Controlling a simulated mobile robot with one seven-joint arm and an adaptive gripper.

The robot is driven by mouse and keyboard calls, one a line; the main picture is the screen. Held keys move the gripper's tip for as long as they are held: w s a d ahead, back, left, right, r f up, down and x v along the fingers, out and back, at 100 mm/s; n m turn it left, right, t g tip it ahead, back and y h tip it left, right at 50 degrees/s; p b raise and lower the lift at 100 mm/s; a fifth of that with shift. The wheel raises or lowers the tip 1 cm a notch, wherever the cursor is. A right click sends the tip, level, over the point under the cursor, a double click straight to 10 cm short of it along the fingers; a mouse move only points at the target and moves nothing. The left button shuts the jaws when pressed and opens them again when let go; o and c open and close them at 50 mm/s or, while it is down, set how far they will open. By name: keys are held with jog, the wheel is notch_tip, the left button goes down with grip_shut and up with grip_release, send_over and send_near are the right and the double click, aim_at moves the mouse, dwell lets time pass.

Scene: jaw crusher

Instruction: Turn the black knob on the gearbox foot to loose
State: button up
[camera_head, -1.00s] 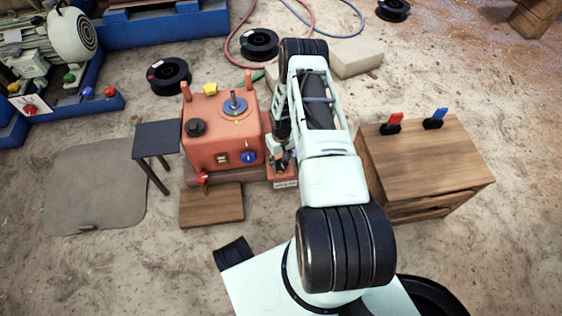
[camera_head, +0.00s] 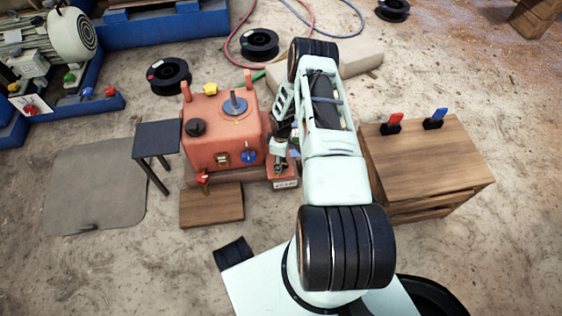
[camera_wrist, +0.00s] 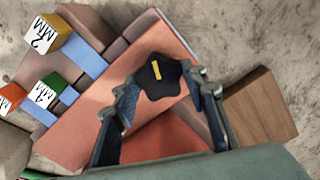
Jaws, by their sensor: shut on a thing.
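The black knob (camera_wrist: 161,76) with a yellow mark sits on the orange foot of the gearbox (camera_head: 207,155). In the wrist view the mark points toward the top of the picture, tilted slightly left. My gripper (camera_wrist: 163,82) is shut on the knob, with one finger on each side of it. In the head view my gripper (camera_head: 281,158) is at the right side of the gearbox, above the foot (camera_head: 285,184) with its white label. The knob is hidden there by my gripper and arm, and the label is too small to read.
In the wrist view, labelled yellow (camera_wrist: 50,32), green (camera_wrist: 46,90) and orange (camera_wrist: 10,97) tabs lie left of the knob. A wooden board (camera_head: 212,205) lies before the gearbox. A wooden cabinet (camera_head: 425,165) stands at right, a dark small table (camera_head: 157,138) at left.

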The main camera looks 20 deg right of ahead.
jog(key=shift+n, duration=0.4)
jog(key=o, duration=1.2)
jog(key=shift+c, duration=0.2)
notch_tip(320, 180, up, 12)
dwell(0.3)
